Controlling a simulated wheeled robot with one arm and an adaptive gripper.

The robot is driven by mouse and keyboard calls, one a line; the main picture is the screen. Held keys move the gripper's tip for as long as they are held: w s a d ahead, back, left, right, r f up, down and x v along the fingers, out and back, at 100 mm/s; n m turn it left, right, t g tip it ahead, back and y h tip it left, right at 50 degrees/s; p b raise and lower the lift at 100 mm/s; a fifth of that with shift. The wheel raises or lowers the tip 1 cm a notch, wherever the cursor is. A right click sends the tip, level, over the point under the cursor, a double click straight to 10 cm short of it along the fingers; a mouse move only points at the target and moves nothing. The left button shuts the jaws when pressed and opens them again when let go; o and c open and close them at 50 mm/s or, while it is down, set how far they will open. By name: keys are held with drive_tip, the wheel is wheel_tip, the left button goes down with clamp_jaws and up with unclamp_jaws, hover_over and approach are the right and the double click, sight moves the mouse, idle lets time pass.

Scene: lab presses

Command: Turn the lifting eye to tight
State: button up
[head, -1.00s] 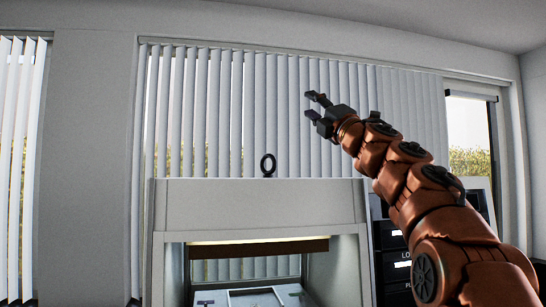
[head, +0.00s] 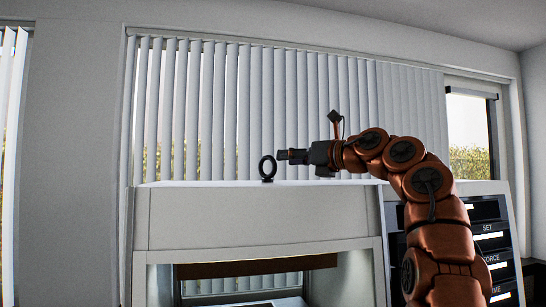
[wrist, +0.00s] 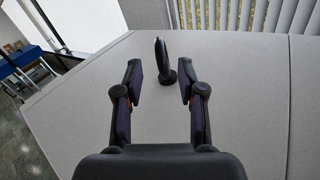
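The lifting eye (head: 267,168) is a black ring standing upright on a small collar on top of the grey press housing (head: 230,218). My gripper (head: 284,156) is level with it, just to its right in the head view. In the wrist view the lifting eye (wrist: 162,58) shows nearly edge-on, ahead of and between the fingertips. My gripper (wrist: 158,83) is open there, with a finger on either side and nothing between the pads. The fingers appear apart from the ring.
A control panel (head: 492,240) with labelled buttons is at the right of the press. Vertical blinds (head: 220,110) hang behind it. The housing top around the eye is clear. In the wrist view a blue-topped table (wrist: 18,58) stands far left.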

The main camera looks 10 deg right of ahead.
drive_tip(key=p+x, duration=0.2)
drive_tip(key=x, duration=0.3)
drive_tip(key=shift+w+a, duration=0.15)
drive_tip(key=shift+w, duration=0.15)
clamp_jaws()
